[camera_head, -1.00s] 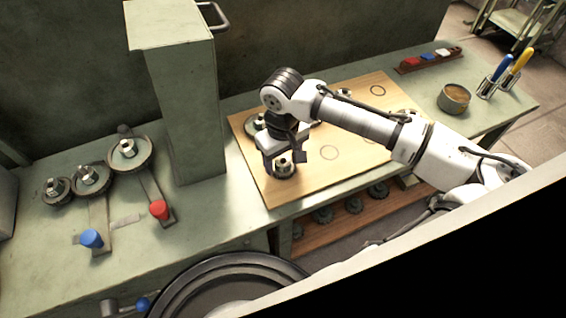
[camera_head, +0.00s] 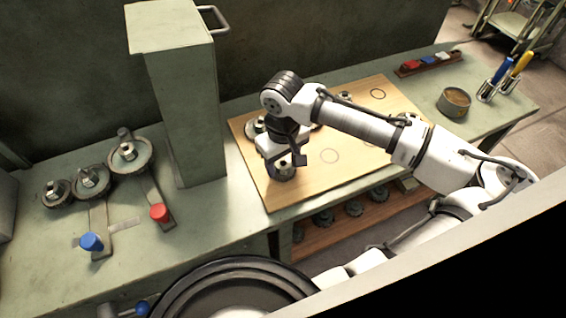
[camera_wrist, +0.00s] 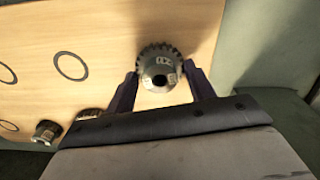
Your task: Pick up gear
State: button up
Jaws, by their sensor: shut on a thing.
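The gear (camera_wrist: 158,52) is dark and toothed with a bright metal hub (camera_wrist: 160,75) on top. It sits between the two fingers of my gripper (camera_wrist: 160,80) in the wrist view. In the head view, my gripper (camera_head: 285,168) is at the front left part of the wooden board (camera_head: 340,172), and the gear (camera_head: 284,174) shows between its fingers. My gripper is shut on the gear's hub. I cannot tell whether the gear touches the board. Other gears (camera_head: 252,126) stand behind my gripper, partly hidden by it.
A tall green box (camera_head: 180,110) stands left of the board. Several gears (camera_head: 92,180) and levers with a blue knob (camera_head: 91,242) and a red knob (camera_head: 159,212) are at left. A round tin (camera_head: 453,102) is at right. Marked circles (camera_head: 330,156) on the board are empty.

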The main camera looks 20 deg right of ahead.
notch_tip(320, 180, up, 20)
jog(key=b, duration=0.1)
jog(key=shift+f+b, duration=0.15)
jog(key=shift+b, duration=0.25)
jog(key=shift+s+f, duration=0.1)
jog(key=shift+f, duration=0.05)
dwell(0.4)
